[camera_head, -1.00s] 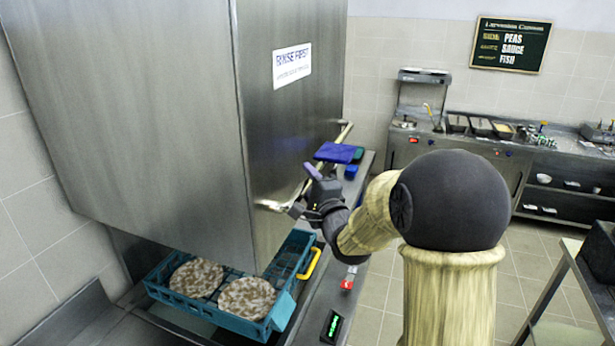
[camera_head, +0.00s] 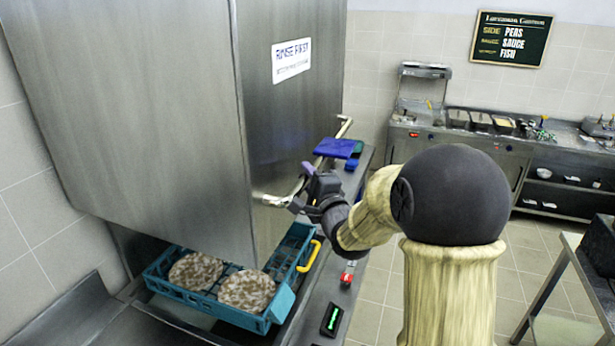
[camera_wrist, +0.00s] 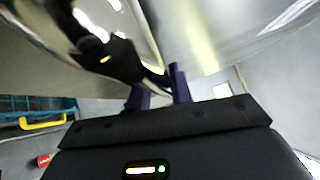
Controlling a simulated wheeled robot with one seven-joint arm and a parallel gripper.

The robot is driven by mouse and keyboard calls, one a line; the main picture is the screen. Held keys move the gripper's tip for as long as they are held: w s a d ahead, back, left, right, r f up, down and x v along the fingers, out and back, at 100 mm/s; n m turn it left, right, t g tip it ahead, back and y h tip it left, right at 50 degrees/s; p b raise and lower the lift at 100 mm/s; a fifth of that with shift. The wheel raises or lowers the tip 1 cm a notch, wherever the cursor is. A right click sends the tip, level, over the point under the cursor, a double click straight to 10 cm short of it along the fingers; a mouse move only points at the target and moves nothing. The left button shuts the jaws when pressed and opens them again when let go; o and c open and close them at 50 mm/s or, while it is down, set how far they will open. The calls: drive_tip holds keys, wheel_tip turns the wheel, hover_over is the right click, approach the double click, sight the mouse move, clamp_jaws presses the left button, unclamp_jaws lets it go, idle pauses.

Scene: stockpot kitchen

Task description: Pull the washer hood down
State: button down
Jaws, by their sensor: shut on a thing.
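The washer hood (camera_head: 150,110) is a large steel box filling the left of the head view, with a "rinse first" sign on its right face. It is raised, with an open gap between its lower edge and the rack below. A metal bar handle (camera_head: 278,201) runs along its right face. My gripper (camera_head: 309,178) is shut on this handle near its middle. The purple fingers (camera_wrist: 159,90) show in the wrist view, where the grip itself is hard to make out.
A teal rack (camera_head: 208,306) with two round, patterned plates stands under the hood; its yellow handle (camera_head: 310,257) sticks out on the right. A blue cloth-like item (camera_head: 335,148) is near the bar. A counter (camera_head: 450,142) lines the back wall. Floor is free between.

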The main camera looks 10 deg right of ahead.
wheel_tip(320, 180, down, 41)
drive_tip(key=b, duration=3.4)
drive_tip(key=shift+f, duration=0.25)
drive_tip(key=c, duration=1.3)
unclamp_jaws()
drive_tip(key=shift+o, duration=0.2)
